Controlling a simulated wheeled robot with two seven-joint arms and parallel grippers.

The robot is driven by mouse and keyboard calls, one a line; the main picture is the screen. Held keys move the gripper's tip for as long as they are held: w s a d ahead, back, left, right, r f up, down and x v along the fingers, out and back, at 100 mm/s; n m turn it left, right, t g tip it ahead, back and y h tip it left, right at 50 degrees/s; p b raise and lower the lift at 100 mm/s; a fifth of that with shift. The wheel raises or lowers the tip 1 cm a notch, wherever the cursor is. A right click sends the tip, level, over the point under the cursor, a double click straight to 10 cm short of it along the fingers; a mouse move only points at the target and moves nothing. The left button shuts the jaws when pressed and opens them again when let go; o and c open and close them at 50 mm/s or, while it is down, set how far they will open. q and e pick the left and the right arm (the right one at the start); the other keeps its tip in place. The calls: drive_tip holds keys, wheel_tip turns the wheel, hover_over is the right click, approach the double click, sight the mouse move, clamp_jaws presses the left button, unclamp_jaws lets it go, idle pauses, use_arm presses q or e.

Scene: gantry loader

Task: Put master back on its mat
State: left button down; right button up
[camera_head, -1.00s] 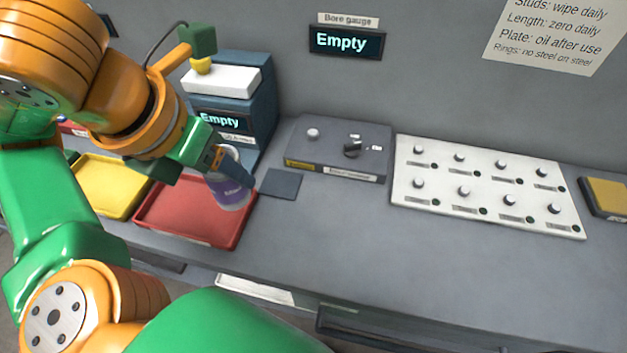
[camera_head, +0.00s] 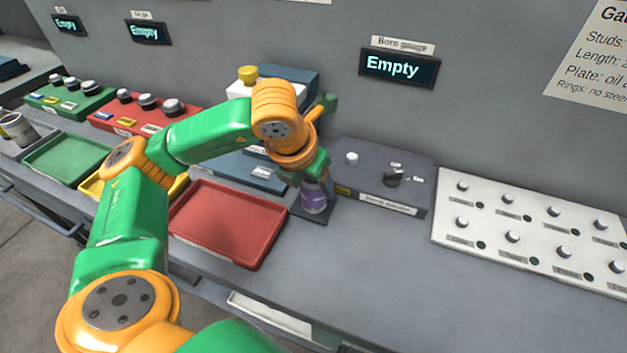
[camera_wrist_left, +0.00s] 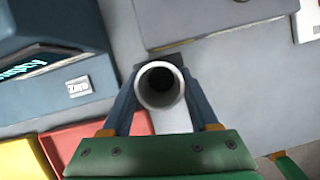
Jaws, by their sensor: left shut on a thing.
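The master (camera_head: 314,201) is a short cylinder with a purple label. My left gripper (camera_head: 313,186) is shut on it from above and holds it upright over the small dark square mat (camera_head: 297,213). The mat's edges show around the master's foot; whether the master touches the mat I cannot tell. In the left wrist view the master (camera_wrist_left: 161,87) shows from above as a pale ring with a dark bore, between the two blue-grey fingers (camera_wrist_left: 160,98). The mat is mostly hidden there. My right gripper is not in view.
A red tray (camera_head: 228,257) lies left of the mat. A dark grey block (camera_head: 345,176) with knobs stands close behind and right of it. A blue instrument (camera_head: 300,76) stands behind my arm. A white board (camera_head: 480,243) with knobs is at the right. The front bench is clear.

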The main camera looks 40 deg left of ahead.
use_arm(q)
drive_tip(key=shift+f, duration=0.15)
drive_tip(key=c, duration=0.6)
unclamp_jaws()
drive_tip(key=o, duration=0.5)
drive_tip(key=shift+c, duration=0.2)
drive_tip(key=shift+r, duration=0.2)
drive_tip(key=shift+s+r, duration=0.1)
drive_tip(key=shift+r, duration=0.25)
drive_tip(key=p+v, duration=0.2)
drive_tip(key=v, duration=0.9)
drive_tip(key=shift+s+p, duration=0.15)
drive_tip(key=shift+p, duration=0.2)
